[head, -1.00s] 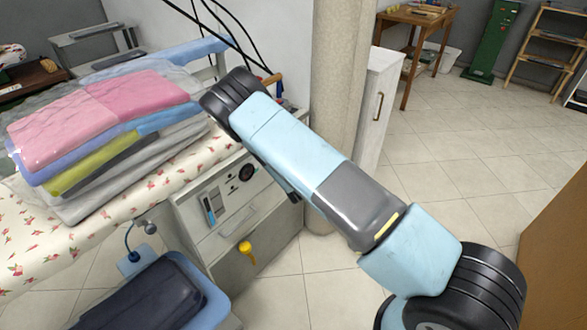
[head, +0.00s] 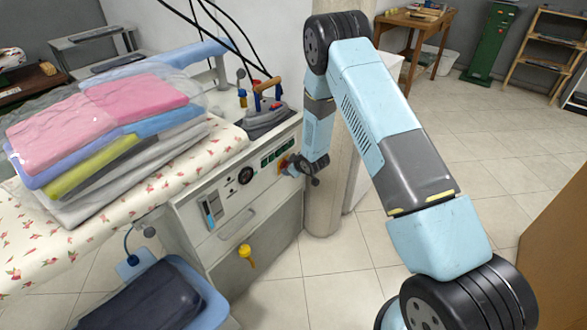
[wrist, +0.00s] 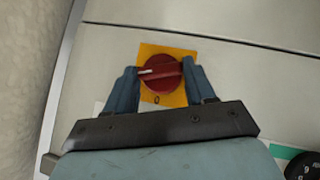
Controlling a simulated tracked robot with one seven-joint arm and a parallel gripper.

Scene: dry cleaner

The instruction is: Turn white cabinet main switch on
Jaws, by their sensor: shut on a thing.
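The white cabinet (head: 272,222) stands under the flowered board, its control panel facing me. Its main switch, a red round knob (wrist: 163,76) on a yellow-orange plate (wrist: 180,97), fills the middle of the wrist view. A pale mark on the knob points left in that view, and a "0" is printed on the plate below it. My gripper (wrist: 160,68) is shut on the knob, one blue finger on each side. In the head view my gripper (head: 292,166) is at the panel's right end and largely covers the switch.
An iron (head: 267,116) sits on the cabinet top, with black cables hanging above. Folded clothes (head: 100,140) lie on the flowered board (head: 205,165). A round column (head: 325,205) stands close right of the cabinet. Open tiled floor (head: 480,150) lies further right.

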